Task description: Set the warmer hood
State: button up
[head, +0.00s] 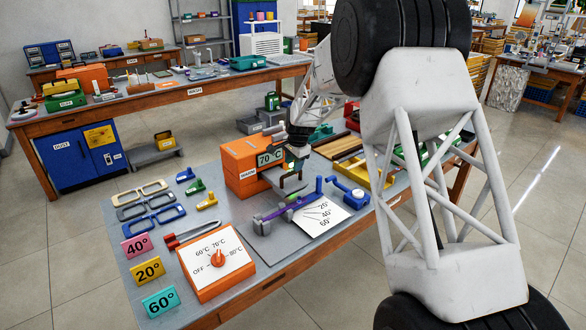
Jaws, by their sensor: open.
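The orange warmer (240,166) stands on the grey bench, with a "70°C" display on its front. My gripper (294,170) is over the right side of the warmer, pointing down, with its fingers apart. A dark bent bracket-like part (290,189) is just below it; I cannot tell whether this is the hood or whether the fingers touch it. A purple and blue fixture (292,207) stands in front on a grey plate. The dial box (217,262) has an orange knob (217,258) and marks OFF, 60°C, 70°C and 80°C; the knob seems turned toward 70°C.
Eyeglass frames (148,203) lie at left beside small blue, green and yellow pieces. Cards (148,270) marked 40°, 20° and 60° stand along the left edge. An angle sheet (322,216) and a blue part (352,195) are at right.

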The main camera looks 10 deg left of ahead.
jog(key=shift+s+d+r, duration=0.15)
jog(key=shift+r, duration=0.85)
jog(key=shift+s+d+r, duration=0.15)
jog(key=shift+r, duration=0.85)
jog(key=s+d+r+n, duration=0.1)
jog(key=s+d+r, duration=0.5)
jog(key=s, duration=0.3)
jog(key=s+d+r+n, duration=0.2)
jog(key=s+d+r, duration=0.4)
jog(key=s, duration=0.4)
jog(key=s+d+r+n, duration=0.1)
jog(key=s+d+r, duration=0.4)
jog(key=s+d, duration=0.3)
jog(key=s+d+f+n, duration=0.1)
jog(key=s+d, duration=0.2)
jog(key=s, duration=0.8)
jog(key=s+d+f+n+h, duration=0.1)
jog(key=s+d+n, duration=0.1)
jog(key=s, duration=1)
jog(key=s+d+f+n+t, duration=0.1)
jog(key=s+d, duration=0.3)
jog(key=s, duration=0.7)
jog(key=shift+s+f+n+h, duration=0.2)
jog(key=shift+f+n+h, duration=0.15)
jog(key=shift+n+h, duration=0.05)
